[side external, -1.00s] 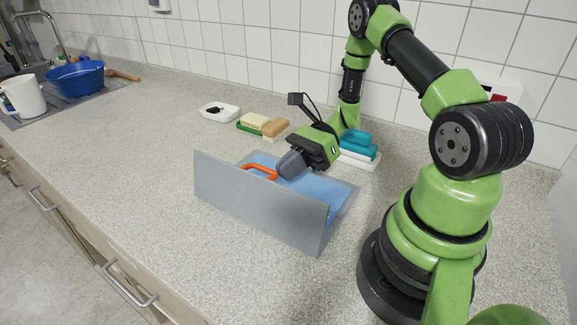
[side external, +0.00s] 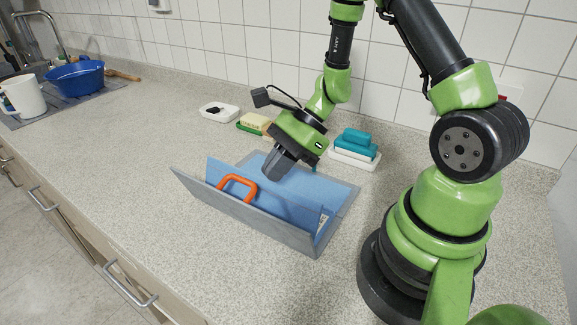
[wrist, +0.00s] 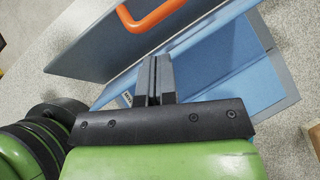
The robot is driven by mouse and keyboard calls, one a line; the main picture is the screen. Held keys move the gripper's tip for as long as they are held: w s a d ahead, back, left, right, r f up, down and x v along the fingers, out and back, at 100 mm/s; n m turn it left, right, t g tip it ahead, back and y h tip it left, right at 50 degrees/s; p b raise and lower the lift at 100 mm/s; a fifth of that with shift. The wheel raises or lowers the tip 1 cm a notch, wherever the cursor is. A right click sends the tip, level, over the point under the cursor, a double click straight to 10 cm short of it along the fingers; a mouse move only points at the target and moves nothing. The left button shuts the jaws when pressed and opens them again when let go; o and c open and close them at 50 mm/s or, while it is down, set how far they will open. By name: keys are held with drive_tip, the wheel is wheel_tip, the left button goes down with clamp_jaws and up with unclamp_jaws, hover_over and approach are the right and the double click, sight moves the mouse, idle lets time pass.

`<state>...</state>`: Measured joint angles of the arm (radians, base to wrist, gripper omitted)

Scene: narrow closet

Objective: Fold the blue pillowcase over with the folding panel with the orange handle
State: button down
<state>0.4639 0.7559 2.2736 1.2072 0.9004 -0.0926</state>
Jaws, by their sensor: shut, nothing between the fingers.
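The grey folding panel (side external: 270,227) leans outward, away from the base, on the near side of the board in the side view. Its orange handle (side external: 238,183) is on the inner face, and also shows in the wrist view (wrist: 148,18). The blue pillowcase (side external: 318,185) lies partly flat on the grey base; its near part stands as an upright flap between panel and base. A small pale label shows at the flap's right end. My gripper (side external: 272,176) is shut and empty above the base, beyond the flap and apart from the handle. Its fingers show in the wrist view (wrist: 155,68).
Behind the board are a white dish (side external: 220,111), a sponge block (side external: 255,123) and blue-green blocks (side external: 357,145) on a white tray. A mug (side external: 25,96) and blue bowl (side external: 75,75) stand far left. The counter left of the board is clear.

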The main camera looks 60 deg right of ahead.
drive_tip(key=shift+r+h, duration=0.15)
drive_tip(key=shift+h, duration=0.15)
drive_tip(key=s+a+r, duration=0.2)
drive_tip(key=r, duration=0.3)
drive_tip(key=s+a+r, duration=0.3)
drive_tip(key=r, duration=0.3)
idle(0.4)
drive_tip(key=s+d+r+n+t+h, duration=0.2)
drive_tip(key=s+r+n+h, duration=0.3)
drive_tip(key=n, duration=1.4)
wheel_tip(320, 180, up, 4)
drive_tip(key=shift+s+r+t, duration=0.25)
drive_tip(key=shift+s+t, duration=0.45)
drive_tip(key=shift+s, duration=0.45)
